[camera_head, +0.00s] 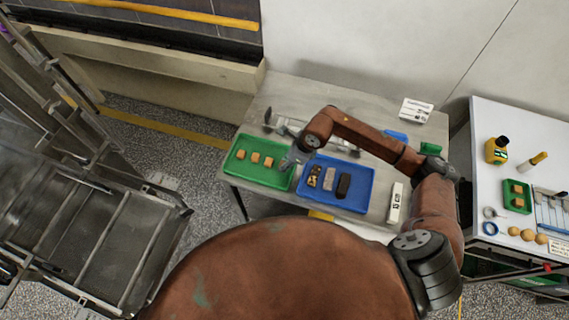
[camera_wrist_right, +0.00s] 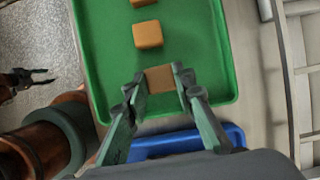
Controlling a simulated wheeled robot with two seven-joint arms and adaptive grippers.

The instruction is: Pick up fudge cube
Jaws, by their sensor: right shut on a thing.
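The green tray (camera_head: 245,177) lies on the grey table with several tan fudge cubes in it. A row of cubes shows in the head view, one of them here (camera_head: 255,158). My right gripper (camera_head: 287,162) reaches down at the tray's right end. In the right wrist view, my right gripper (camera_wrist_right: 161,88) is shut on a fudge cube (camera_wrist_right: 160,77) at the tray's near edge; I cannot tell whether it touches the tray floor. Another fudge cube (camera_wrist_right: 147,34) lies apart, farther in. My left gripper (camera_wrist_right: 36,78) shows small at the left, fingers apart and empty, over the floor.
A blue tray (camera_head: 345,204) with dark and grey pieces stands right of the green tray. A white labelled box (camera_head: 394,203) and a card sign (camera_head: 416,110) are on the same table. A white side table (camera_head: 520,135) with tools stands right; a metal rack (camera_head: 95,225) stands left.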

